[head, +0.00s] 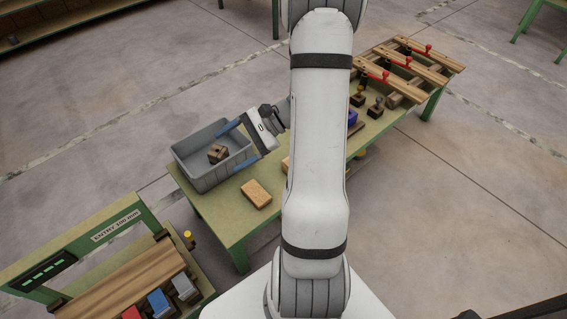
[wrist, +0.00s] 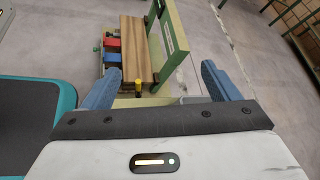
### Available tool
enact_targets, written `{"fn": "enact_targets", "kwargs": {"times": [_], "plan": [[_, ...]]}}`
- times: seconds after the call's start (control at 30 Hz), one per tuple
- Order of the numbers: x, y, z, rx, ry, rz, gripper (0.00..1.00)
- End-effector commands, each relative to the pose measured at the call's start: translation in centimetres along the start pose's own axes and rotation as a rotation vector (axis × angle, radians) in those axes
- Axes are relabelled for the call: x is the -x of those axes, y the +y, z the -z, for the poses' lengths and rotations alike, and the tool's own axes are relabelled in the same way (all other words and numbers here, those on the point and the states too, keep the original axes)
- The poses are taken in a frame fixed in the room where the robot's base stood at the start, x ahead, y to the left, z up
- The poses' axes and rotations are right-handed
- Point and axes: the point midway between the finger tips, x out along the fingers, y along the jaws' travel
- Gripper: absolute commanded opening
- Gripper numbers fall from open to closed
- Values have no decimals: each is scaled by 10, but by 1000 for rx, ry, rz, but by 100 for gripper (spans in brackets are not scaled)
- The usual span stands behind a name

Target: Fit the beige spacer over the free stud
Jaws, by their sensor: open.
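My gripper (head: 238,146) is open, its two blue fingers spread above the right side of a grey bin (head: 190,178). In the wrist view my gripper (wrist: 163,85) shows nothing between its fingertips but the distant bench. A brown block (head: 218,153) lies in the bin, and a tan block (head: 257,193) lies flat on the green table in front of it. I cannot tell whether either is the beige spacer. A yellow-topped post (head: 188,238) stands at the left bench and also shows in the wrist view (wrist: 138,88); I cannot tell if it is the free stud.
The left bench holds a wooden board (head: 130,282) and red, blue and grey blocks (head: 158,301). Red-handled clamps on wooden rails (head: 410,65) and small dark knobbed blocks (head: 376,107) occupy the table's far right. My arm hides the table's middle.

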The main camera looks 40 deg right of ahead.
Motion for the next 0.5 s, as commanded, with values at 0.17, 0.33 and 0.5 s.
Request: {"fn": "enact_targets", "kwargs": {"times": [0.17, 0.33, 0.5], "plan": [[15, 9, 118, -250, -80, 364, 82], [45, 38, 226, -444, -117, 725, 82], [74, 85, 315, -586, -115, 1037, 82]]}}
